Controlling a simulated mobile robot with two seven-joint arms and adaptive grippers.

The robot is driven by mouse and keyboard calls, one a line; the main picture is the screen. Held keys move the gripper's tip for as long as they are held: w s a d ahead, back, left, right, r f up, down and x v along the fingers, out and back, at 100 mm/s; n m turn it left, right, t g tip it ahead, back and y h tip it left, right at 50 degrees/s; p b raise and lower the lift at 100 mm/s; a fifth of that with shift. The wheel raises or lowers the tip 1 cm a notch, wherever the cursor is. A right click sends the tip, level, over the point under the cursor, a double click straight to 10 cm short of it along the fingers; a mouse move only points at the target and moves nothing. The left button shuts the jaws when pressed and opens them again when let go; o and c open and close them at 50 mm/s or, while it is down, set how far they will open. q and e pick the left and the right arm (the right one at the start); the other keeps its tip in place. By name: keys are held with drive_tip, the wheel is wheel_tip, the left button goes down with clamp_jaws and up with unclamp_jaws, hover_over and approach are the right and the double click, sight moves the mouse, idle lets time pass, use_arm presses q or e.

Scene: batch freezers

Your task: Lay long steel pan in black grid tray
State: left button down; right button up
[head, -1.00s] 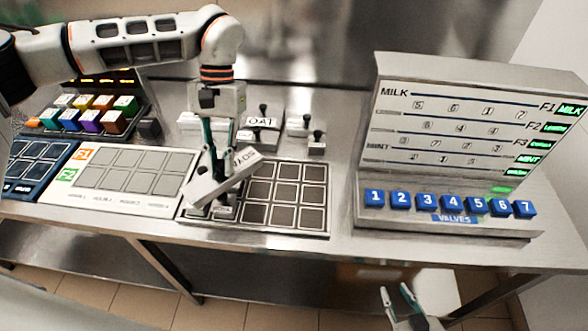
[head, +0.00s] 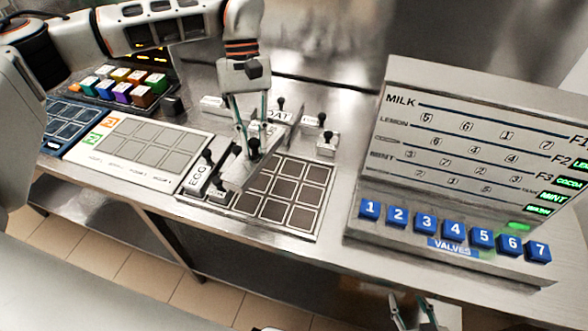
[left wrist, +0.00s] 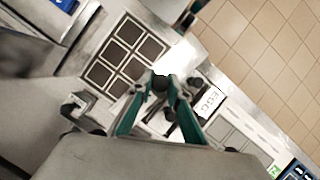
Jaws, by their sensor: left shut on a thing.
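The black grid tray (head: 308,194) lies on the steel counter, with dark square cells. My left gripper (head: 252,150) is shut on a long steel pan (head: 237,176) by its black knob. The pan is slanted above the left part of the tray; contact with it cannot be told. A pan marked EGG (head: 197,177) lies at the tray's left end. In the left wrist view, my left gripper (left wrist: 161,84) has its fingers around the knob, the EGG pan (left wrist: 209,102) lies beside it, and the tray's cells show above. My right gripper (head: 414,309) is open and empty at the lower edge.
Several knobbed pans, one marked OAT (head: 280,117), stand behind the tray. A pale tray (head: 150,145) and colored cubes (head: 120,88) are to the left. A MILK panel (head: 460,155) with blue numbered valve blocks (head: 426,221) stands to the right.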

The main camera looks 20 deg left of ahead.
use_arm(q)
drive_tip(key=w+d+r+n+t, duration=0.1)
drive_tip(key=n, duration=0.2)
drive_tip(key=w+d+r+n+t+h+b, duration=0.1)
drive_tip(key=n, duration=0.2)
drive_tip(key=w+d+r+n+h, duration=0.1)
drive_tip(key=w+r+n, duration=0.1)
drive_tip(key=n, duration=0.1)
drive_tip(key=shift+d+r+t+b, duration=0.1)
drive_tip(key=shift+t+b, duration=0.2)
drive_tip(key=shift+t, duration=0.1)
drive_tip(key=w+d+r+n+t+b, duration=0.1)
drive_tip(key=w+r+n+t, duration=0.15)
drive_tip(key=n, duration=0.25)
drive_tip(key=w+d+r+n+t+b, duration=0.1)
drive_tip(key=d+r+n+t, duration=0.1)
drive_tip(key=r+n, duration=0.3)
drive_tip(key=shift+n+g, duration=0.25)
drive_tip(key=shift+n, duration=0.15)
drive_tip(key=f, duration=2.1)
drive_tip(key=shift+w+a+f+p, duration=0.1)
drive_tip(key=shift+w+a+p, duration=0.1)
drive_tip(key=shift+p, duration=0.15)
drive_tip(key=shift+f, duration=0.1)
drive_tip(key=c, duration=1.9)
unclamp_jaws()
